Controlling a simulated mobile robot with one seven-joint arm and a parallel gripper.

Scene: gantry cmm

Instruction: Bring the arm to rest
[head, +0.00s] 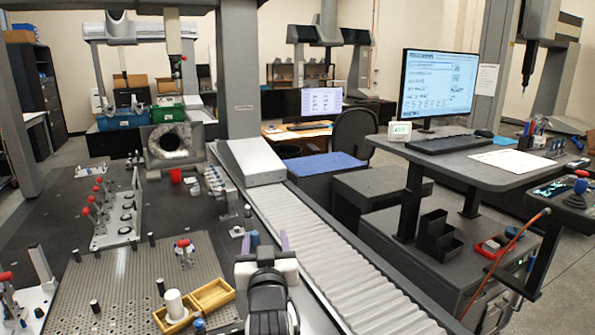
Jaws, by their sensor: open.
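My gripper (268,241) is at the bottom middle of the head view, at the end of my dark and pale arm, and points away from me. Its two bluish-purple fingers stand apart, and I see nothing held between them. It is over the edge between the dark measuring table (52,207) and the pale ribbed cover (335,265). How high it is above them I cannot tell.
Red-handled clamps (100,200) and a ring-shaped metal part (172,145) stand farther off. A desk with a monitor (438,83) is right.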

